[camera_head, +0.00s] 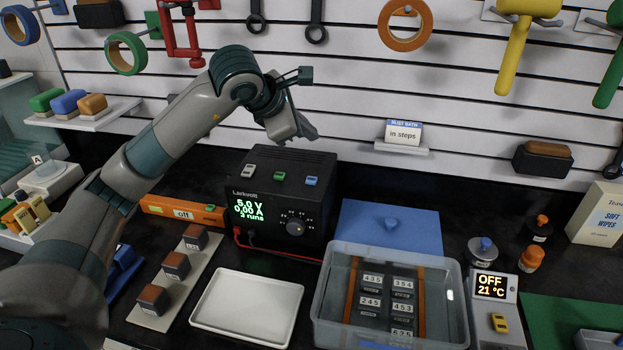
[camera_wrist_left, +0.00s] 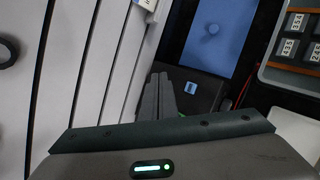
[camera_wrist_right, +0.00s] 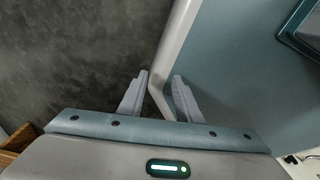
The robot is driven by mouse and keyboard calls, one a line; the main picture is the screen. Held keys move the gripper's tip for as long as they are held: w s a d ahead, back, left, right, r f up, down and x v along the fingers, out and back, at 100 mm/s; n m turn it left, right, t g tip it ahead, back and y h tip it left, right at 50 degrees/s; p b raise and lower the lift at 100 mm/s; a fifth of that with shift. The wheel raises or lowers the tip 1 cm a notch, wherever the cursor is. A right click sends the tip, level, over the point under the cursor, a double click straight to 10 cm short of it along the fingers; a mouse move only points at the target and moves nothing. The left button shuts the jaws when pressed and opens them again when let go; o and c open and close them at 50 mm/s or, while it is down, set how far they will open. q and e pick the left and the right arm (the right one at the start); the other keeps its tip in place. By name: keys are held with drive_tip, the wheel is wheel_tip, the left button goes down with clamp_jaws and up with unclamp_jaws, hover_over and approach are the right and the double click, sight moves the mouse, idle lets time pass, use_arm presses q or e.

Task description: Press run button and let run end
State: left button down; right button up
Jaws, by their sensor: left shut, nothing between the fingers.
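My left gripper (camera_head: 312,136) is shut and empty, above the supply's back edge and apart from the buttons. In the left wrist view its fingers (camera_wrist_left: 160,92) are together, with the blue button (camera_wrist_left: 190,88) just beyond them. My right gripper (camera_wrist_right: 158,92) is open in its wrist view, outside the head view.
A clear bath (camera_head: 455,290) with numbered blocks stands front right, with a blue lid (camera_head: 365,228) behind it. The white tray (camera_head: 247,335) is empty. An orange bar (camera_head: 160,206) reads off. A sign (camera_head: 404,133) says "in steps".

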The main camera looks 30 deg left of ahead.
sight(308, 182)
use_arm(q)
drive_tip(key=shift+f, duration=0.15)
use_arm(e)
drive_tip(key=shift+w, duration=0.1)
